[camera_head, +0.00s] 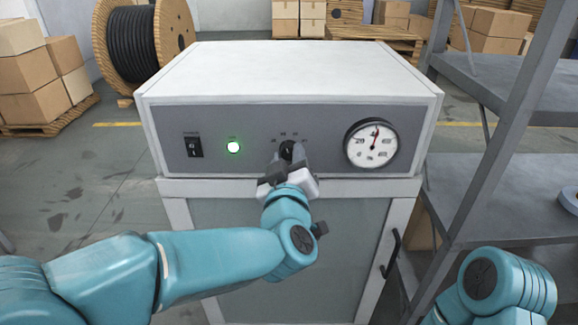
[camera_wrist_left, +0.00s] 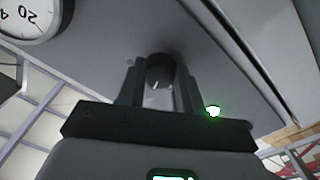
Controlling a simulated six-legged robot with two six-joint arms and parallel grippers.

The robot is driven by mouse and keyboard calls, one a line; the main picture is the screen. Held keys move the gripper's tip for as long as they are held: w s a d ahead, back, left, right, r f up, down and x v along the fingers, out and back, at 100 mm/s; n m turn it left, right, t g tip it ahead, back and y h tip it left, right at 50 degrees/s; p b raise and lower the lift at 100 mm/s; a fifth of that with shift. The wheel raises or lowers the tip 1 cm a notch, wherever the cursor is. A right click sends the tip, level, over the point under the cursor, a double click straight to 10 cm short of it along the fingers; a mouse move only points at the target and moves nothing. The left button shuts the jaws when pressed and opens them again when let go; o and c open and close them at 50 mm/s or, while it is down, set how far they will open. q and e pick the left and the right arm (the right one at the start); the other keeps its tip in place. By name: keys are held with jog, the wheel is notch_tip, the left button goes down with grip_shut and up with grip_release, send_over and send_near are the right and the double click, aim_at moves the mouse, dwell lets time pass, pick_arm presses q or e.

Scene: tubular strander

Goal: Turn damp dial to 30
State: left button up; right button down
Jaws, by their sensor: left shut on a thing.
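The damp dial (camera_head: 287,148) is a small black knob on the grey front panel of a white box-shaped unit (camera_head: 290,75). Small marks sit around it, too small to read surely. My left gripper (camera_head: 287,160) is at the panel with its fingers on either side of the knob, shut on it. In the left wrist view the knob (camera_wrist_left: 159,68) shows between the two fingers (camera_wrist_left: 160,90), with a light pointer line on its face. A round gauge (camera_head: 371,145) right of the knob has a red-tipped needle pointing nearly straight up. My right gripper is out of view.
A black power switch (camera_head: 194,147) and a lit green lamp (camera_head: 233,147) are left of the dial. The unit stands on a cabinet with a black handle (camera_head: 390,253). A grey metal shelf (camera_head: 500,130) stands close on the right. A cable reel (camera_head: 140,45) and boxes are behind.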

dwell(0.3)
pick_arm(q)
jog(key=o, duration=1)
